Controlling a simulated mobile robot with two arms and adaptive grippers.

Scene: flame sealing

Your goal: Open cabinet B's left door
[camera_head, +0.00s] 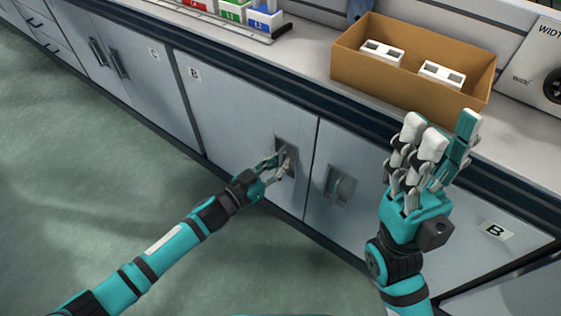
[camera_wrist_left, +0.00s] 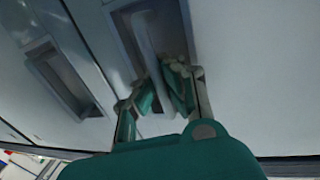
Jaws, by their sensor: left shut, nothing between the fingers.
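Cabinet B's left door (camera_head: 235,125) is a pale grey panel with a "B" label (camera_head: 195,73) at its upper left. It looks closed, flush with its neighbour. Its recessed handle (camera_head: 279,144) is near the door's right edge; the handle also shows in the left wrist view (camera_wrist_left: 143,34). My left gripper (camera_head: 283,164) is at this handle, fingers shut with nothing held; in the left wrist view its fingertips (camera_wrist_left: 163,88) overlap the handle's near end. Whether they touch the bar is unclear. My right gripper (camera_head: 440,140) is raised, open and empty, in front of the right door.
Cabinet B's right door (camera_head: 355,165) has its own handle (camera_head: 340,186). Cabinet C (camera_head: 130,65) stands to the left. On the counter are a cardboard box (camera_head: 370,75) with white blocks and several coloured bins (camera_head: 235,11). The green floor at left is clear.

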